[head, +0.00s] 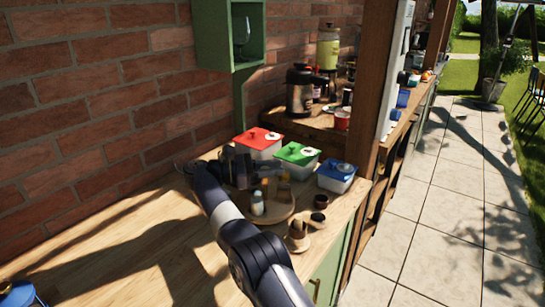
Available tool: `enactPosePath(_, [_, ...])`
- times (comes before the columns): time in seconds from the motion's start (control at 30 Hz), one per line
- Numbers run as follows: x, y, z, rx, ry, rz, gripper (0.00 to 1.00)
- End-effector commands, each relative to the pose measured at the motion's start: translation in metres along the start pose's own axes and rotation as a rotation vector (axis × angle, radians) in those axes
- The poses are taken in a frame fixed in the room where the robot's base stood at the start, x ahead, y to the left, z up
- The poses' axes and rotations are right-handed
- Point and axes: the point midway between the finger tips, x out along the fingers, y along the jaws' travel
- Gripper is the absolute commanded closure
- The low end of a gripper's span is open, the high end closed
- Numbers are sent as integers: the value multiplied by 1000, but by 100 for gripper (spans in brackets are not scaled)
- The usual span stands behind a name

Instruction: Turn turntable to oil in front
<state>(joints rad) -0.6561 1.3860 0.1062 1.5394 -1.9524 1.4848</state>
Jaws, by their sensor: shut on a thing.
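The turntable (276,216) is a round wooden tray on the counter, partly hidden by my arm. A small pale bottle with a blue-green cap (257,205) stands near its front. Several yellowish and brown containers (283,190) stand behind and to the right of it; I cannot tell which one is the oil. My gripper (240,168) is at the far left side of the turntable, low over the counter. It is shut, apparently on the turntable's edge, but the dark fingers and shadow hide the exact contact.
Red (259,143), green (297,158) and blue (337,176) lidded boxes stand close behind and right of the turntable. A wooden post (377,100) rises at right.

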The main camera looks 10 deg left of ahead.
Motion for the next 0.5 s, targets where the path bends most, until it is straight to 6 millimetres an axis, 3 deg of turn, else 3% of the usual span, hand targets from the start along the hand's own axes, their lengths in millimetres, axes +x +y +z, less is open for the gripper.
enactPosePath(0.03, [0,1,6,1,1,-2,100])
enactPosePath(0.5, [0,-2,2,2,0,-41,100])
